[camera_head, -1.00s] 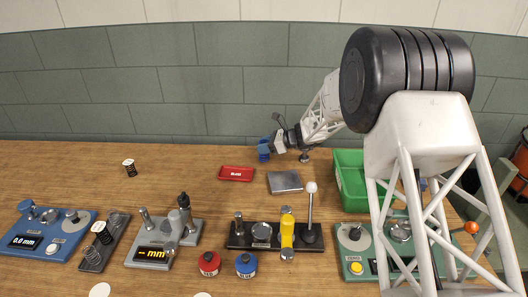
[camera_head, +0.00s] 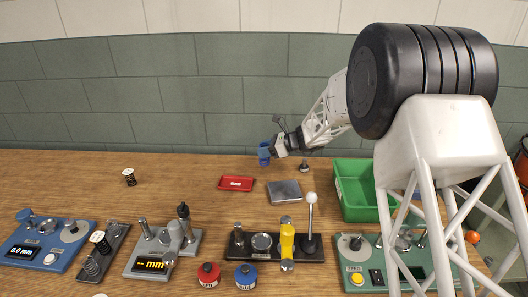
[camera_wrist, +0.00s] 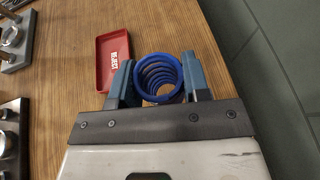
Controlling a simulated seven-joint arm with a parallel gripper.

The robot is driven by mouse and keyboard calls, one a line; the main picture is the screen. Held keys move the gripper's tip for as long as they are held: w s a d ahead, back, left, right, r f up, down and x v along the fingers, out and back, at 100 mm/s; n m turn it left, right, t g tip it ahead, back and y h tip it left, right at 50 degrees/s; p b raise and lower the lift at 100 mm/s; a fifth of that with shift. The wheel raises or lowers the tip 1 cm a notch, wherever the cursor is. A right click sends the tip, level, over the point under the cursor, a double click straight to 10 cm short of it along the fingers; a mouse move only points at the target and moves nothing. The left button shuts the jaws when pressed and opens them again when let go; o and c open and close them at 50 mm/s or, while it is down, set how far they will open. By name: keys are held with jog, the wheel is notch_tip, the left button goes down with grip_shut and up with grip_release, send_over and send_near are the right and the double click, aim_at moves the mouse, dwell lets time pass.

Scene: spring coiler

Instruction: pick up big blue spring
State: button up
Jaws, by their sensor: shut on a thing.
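The big blue spring (camera_wrist: 158,68) is between the two fingers of my gripper (camera_wrist: 158,85) in the wrist view, its coils seen end-on. My gripper is shut on it. In the head view the blue spring (camera_head: 264,153) shows at the tip of my gripper (camera_head: 272,148), toward the back of the table. The spring looks roughly upright there. Whether it is clear of the wood is hard to tell.
A red tray (camera_head: 237,183) lies just in front, with a grey metal plate (camera_head: 285,190) to its right. A green bin (camera_head: 358,188) stands further right. Several bench devices, such as the blue gauge (camera_head: 45,242), line the front.

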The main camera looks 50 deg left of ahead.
jog(key=s+d+r, duration=0.1)
jog(key=s+d, duration=0.7)
jog(key=d, duration=0.4)
jog(key=shift+d+r, duration=0.15)
jog(key=shift+r, duration=0.05)
dwell(0.5)
